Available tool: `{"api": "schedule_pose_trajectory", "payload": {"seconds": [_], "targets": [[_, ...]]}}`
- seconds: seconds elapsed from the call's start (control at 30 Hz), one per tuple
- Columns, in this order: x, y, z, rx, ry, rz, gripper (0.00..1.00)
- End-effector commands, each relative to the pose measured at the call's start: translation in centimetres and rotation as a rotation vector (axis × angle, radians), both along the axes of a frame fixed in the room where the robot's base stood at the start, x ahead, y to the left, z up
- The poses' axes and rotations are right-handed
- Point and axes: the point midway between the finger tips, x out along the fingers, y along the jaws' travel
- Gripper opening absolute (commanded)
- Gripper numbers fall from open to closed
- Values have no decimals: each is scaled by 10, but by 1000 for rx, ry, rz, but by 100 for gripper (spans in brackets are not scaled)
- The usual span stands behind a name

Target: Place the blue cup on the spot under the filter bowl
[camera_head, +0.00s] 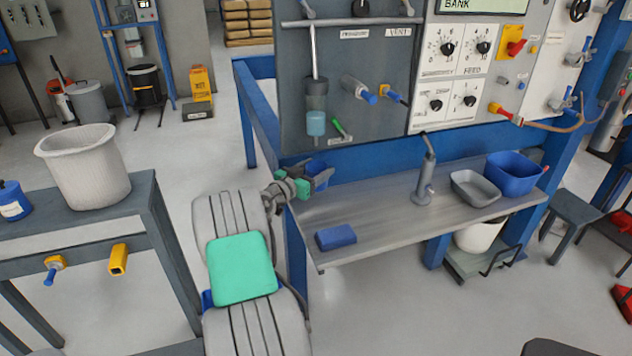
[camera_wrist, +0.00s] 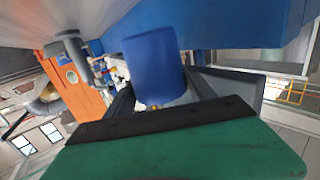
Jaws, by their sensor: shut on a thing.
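The blue cup (camera_head: 316,168) is held in my gripper (camera_head: 318,181) at the left end of the metal shelf (camera_head: 375,221), close to the blue beam behind it. In the wrist view the cup (camera_wrist: 153,62) stands between the dark fingers, which are shut on it. The filter bowl (camera_head: 316,123) is a light-blue cup-like part hanging from a dark body on the grey panel. In the head view it is above the cup, with a gap between. The fingers partly hide the cup, and I cannot tell whether it touches the shelf. No marked spot shows clearly.
A blue block (camera_head: 335,237) lies on the shelf's front left. A metal spout (camera_head: 427,175), a grey tray (camera_head: 475,188) and a blue bin (camera_head: 513,174) stand to the right. The shelf's middle is clear. A table with a white bucket (camera_head: 86,172) stands left.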

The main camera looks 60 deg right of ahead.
Motion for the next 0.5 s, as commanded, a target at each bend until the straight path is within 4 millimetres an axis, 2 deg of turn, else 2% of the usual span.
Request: {"api": "schedule_pose_trajectory", "payload": {"seconds": [0.03,0.1,0.2,0.3,0.43,0.5], "targets": [[4,-8,-13,3,3,-1,24],[9,-16,-24,0,2,0,24],[13,-24,-33,-1,0,0,24],[15,-29,-41,-1,0,0,24],[16,-28,-65,2,3,1,24],[16,-28,-69,-1,1,1,24]]}}
